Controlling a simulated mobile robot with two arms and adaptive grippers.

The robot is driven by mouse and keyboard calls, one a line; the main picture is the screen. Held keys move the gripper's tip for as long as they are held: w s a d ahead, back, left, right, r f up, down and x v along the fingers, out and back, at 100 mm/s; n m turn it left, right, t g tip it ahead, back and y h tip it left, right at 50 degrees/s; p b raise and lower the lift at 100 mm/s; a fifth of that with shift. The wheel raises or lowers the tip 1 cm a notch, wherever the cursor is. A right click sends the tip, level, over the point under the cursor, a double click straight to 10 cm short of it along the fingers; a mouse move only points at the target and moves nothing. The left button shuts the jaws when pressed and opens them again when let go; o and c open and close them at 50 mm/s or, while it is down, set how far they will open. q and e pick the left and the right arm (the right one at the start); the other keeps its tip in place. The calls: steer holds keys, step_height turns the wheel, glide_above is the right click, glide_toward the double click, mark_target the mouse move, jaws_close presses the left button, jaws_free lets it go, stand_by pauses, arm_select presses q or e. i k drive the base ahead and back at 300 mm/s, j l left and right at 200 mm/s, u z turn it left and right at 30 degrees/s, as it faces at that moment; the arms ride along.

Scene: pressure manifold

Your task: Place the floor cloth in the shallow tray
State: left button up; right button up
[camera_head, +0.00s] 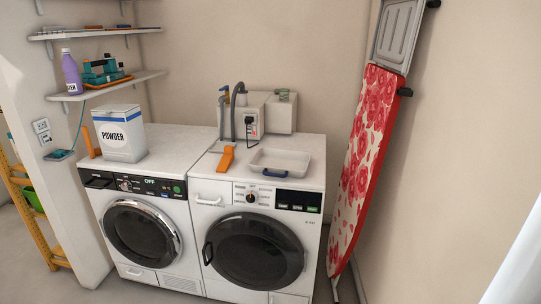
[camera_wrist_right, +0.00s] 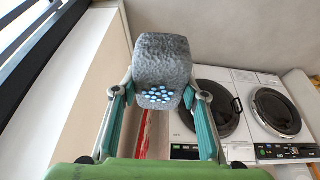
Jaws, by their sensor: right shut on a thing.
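The shallow tray (camera_head: 281,162) is white and sits on top of the right-hand machine, near its right side, with a dark blue handle at its front edge. It looks empty. In the right wrist view, my right gripper (camera_wrist_right: 160,95) is shut on a grey, fuzzy, folded block with a patch of pale blue dots, which I take to be the floor cloth (camera_wrist_right: 162,62). The cloth is held up in the air, away from the machines. Neither gripper shows in the head view.
Beside the tray on the right machine (camera_head: 263,235) lies an orange object (camera_head: 227,157); a white box with hoses (camera_head: 265,112) stands behind. A powder box (camera_head: 121,132) stands on the left machine (camera_head: 145,225). A red floral ironing board (camera_head: 362,165) leans at the right.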

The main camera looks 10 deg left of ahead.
mark_target(281, 165)
steer(key=i+j+u, duration=0.1)
steer(key=i, duration=0.7)
steer(key=i+j+u, duration=0.1)
steer(key=i, duration=0.7)
steer(key=j, duration=0.1)
